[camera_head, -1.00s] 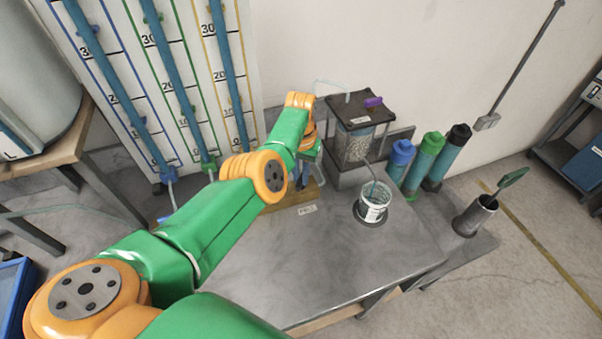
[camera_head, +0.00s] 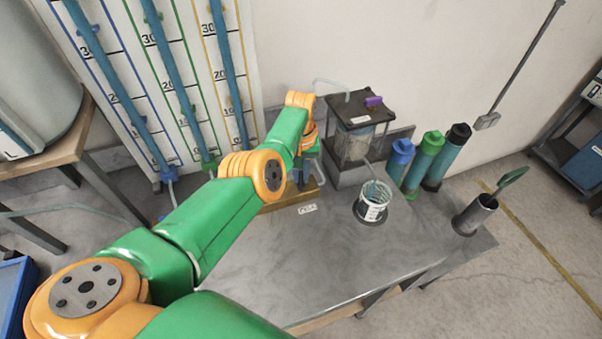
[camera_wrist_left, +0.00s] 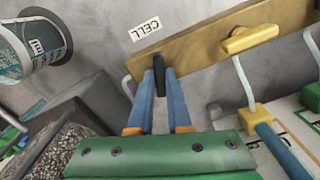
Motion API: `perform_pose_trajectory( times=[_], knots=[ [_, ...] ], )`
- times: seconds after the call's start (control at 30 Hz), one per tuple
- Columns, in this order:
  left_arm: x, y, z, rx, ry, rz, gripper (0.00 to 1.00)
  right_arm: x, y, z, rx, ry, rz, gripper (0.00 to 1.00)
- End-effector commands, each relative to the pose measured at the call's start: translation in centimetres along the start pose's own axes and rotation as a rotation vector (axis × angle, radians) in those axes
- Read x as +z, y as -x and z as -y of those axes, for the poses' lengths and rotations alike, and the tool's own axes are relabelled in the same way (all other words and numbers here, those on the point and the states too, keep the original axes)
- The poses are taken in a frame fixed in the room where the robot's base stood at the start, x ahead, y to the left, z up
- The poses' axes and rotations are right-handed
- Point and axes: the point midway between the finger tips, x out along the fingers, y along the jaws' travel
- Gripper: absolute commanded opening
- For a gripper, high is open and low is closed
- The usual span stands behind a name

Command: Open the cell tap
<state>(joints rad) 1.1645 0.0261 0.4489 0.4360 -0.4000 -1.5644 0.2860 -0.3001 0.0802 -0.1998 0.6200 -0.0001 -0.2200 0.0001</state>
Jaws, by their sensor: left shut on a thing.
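The cell tap's dark lever (camera_wrist_left: 159,77) is between the blue fingers of my left gripper (camera_wrist_left: 160,85) in the left wrist view, and they are shut on it. The lever points roughly across the brass-coloured bar (camera_wrist_left: 195,46). The white CELL label (camera_wrist_left: 144,26) lies beside the bar. In the head view, my left gripper (camera_head: 308,172) is partly hidden by my arm at the bar's end. The clear-walled cell (camera_head: 355,142) with a dark lid stands just behind it. My right gripper is not in view.
A yellow tap handle (camera_wrist_left: 249,39) lies along the bar, to the right of the gripper. Blue, green and dark cylinders (camera_head: 425,160) stand to the right. The bench front (camera_head: 320,260) is clear.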

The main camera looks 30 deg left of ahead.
Motion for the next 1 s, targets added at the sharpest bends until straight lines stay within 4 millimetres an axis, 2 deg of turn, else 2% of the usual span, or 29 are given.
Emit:
perform_pose_trajectory(
  times=[0.13,0.17,0.27,0.57,0.7,0.9,1.0],
  knots=[
    [0.0,0.0,0.0,0.0,-0.001,-0.001,0.0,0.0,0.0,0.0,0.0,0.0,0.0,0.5],
    [0.0,0.0,0.0,0.0,-0.001,-0.001,0.19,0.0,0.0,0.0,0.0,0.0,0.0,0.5],
    [0.0,0.0,0.0,0.0,-0.001,-0.001,0.46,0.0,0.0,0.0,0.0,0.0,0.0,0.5],
    [0.0,0.2,0.0,0.0,-0.001,-0.001,0.46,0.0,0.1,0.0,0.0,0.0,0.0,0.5],
    [-0.1,3.1,-0.1,0.002,-0.001,-0.004,0.46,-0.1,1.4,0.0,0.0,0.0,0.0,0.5],
    [-0.1,6.2,0.0,0.002,-0.002,-0.004,0.46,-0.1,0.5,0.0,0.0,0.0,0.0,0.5],
    [-0.1,7.0,0.0,0.001,-0.002,-0.003,0.46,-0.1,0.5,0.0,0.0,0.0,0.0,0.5]
  ],
)
